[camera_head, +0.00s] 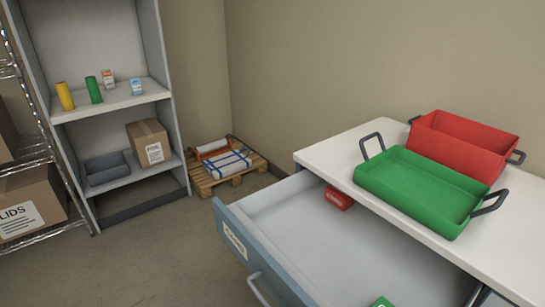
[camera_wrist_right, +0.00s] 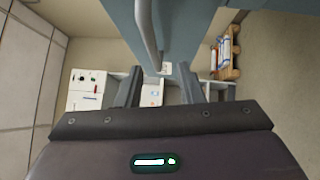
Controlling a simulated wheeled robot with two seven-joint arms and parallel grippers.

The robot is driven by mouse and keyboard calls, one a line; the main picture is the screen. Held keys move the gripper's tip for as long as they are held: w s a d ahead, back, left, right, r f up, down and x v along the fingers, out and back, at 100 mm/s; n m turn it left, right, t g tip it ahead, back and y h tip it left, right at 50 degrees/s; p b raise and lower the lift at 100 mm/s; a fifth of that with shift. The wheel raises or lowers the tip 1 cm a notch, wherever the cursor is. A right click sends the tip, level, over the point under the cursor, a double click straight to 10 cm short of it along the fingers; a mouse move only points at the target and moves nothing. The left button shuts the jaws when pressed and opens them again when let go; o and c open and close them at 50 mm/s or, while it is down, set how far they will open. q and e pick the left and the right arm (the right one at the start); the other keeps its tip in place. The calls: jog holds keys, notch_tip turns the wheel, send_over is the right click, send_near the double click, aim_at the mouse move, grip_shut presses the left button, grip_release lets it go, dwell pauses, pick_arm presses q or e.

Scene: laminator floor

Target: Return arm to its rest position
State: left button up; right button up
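My right gripper (camera_wrist_right: 160,88) shows in the right wrist view with its two dark fingers spread apart and nothing seen held between them. A grey bar handle (camera_wrist_right: 148,25) on a blue-grey drawer front (camera_wrist_right: 185,30) shows beyond the fingers, at the top of that view. I cannot tell the exact gap between fingers and handle. In the head view the drawer (camera_head: 330,235) is pulled open, with its handle (camera_head: 257,290) at the lower edge. Neither gripper shows in the head view, and my left gripper is in no view.
A green tray (camera_head: 405,185) and a red tray (camera_head: 465,140) sit on the white cabinet top (camera_head: 335,150). A red item (camera_head: 338,198) and a partly cut-off green item (camera_head: 382,302) lie in the drawer. A shelf (camera_head: 110,100) and a pallet (camera_head: 225,175) stand behind open floor.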

jog(key=s+d+f+m+g+y+p, duration=0.1)
jog(key=s+d+f+m+g, duration=0.2)
jog(key=f, duration=0.7)
jog(key=s+d+f+m+g+p, duration=0.1)
jog(key=s+d+f+m+g, duration=0.1)
jog(key=d+f+g, duration=0.5)
jog(key=s+d+f+m+y+p, duration=0.1)
jog(key=s+d+f+m, duration=0.15)
jog(key=f, duration=0.95)
jog(key=s+d+f+m+g+p, duration=0.1)
jog(key=s+d+f+m+g, duration=0.3)
jog(key=s, duration=0.6)
jog(key=s+d+f+m+g+p, duration=0.1)
jog(key=s+d+f+m+g, duration=0.3)
jog(key=s+d+f, duration=0.2)
jog(key=s+d, duration=0.2)
jog(key=s, duration=0.2)
jog(key=shift+s+d, duration=0.2)
jog(key=shift+f, duration=0.1)
